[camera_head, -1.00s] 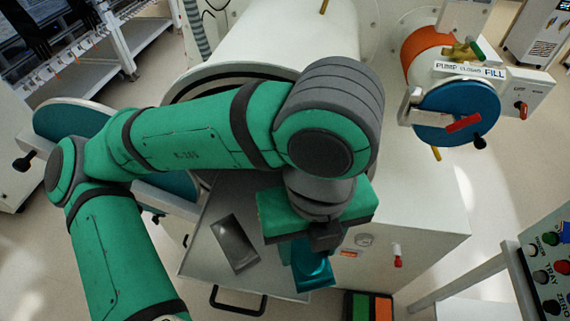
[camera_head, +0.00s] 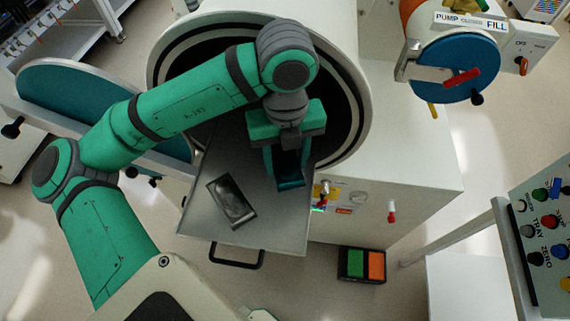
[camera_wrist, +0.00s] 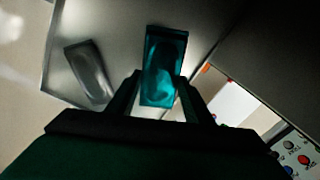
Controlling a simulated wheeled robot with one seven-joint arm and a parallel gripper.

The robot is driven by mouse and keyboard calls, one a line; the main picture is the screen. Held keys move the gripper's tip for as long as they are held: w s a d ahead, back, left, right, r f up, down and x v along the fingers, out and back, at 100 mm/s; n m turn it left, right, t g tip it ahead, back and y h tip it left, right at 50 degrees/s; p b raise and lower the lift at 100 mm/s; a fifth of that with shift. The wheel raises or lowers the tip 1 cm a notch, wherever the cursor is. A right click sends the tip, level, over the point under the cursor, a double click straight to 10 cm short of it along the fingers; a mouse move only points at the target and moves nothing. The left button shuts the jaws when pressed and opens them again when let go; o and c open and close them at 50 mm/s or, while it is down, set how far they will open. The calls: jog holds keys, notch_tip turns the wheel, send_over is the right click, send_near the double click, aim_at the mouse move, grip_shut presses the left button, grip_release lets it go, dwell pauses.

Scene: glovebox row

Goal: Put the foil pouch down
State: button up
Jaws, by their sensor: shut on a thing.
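A teal, shiny foil pouch (camera_head: 291,184) is held by my gripper (camera_head: 289,172), near the right edge of the grey metal tray (camera_head: 205,222). In the wrist view the teal pouch (camera_wrist: 163,62) shows between the two fingers of my gripper (camera_wrist: 162,92), over the tray (camera_wrist: 115,35). I cannot tell whether the pouch touches the tray. A silver-grey pouch (camera_head: 232,200) lies on the tray to the left of it; it also shows in the wrist view (camera_wrist: 88,75).
The tray sticks out of a round chamber opening (camera_head: 357,100) whose blue door (camera_head: 75,95) stands open at the left. A black handle (camera_head: 237,262) is at the tray's front. A small red-tipped valve (camera_head: 391,212) is on the cabinet. A green-and-orange pedal (camera_head: 362,265) lies on the floor.

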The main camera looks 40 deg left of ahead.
aim_at(285, 161)
jog(key=shift+w+a+f, duration=0.1)
jog(key=shift+a+f, duration=0.05)
jog(key=shift+f, duration=0.85)
jog(key=shift+w+a+f, duration=0.1)
jog(key=shift+a+f, duration=0.05)
jog(key=shift+f, duration=0.8)
jog(key=o, duration=1.1)
jog(key=shift+f, duration=0.15)
notch_tip(285, 161, up, 8)
jog(key=shift+w+f, duration=0.1)
jog(key=shift+f, duration=0.15)
jog(key=shift+d+r, duration=0.1)
jog(key=shift+r, duration=0.05)
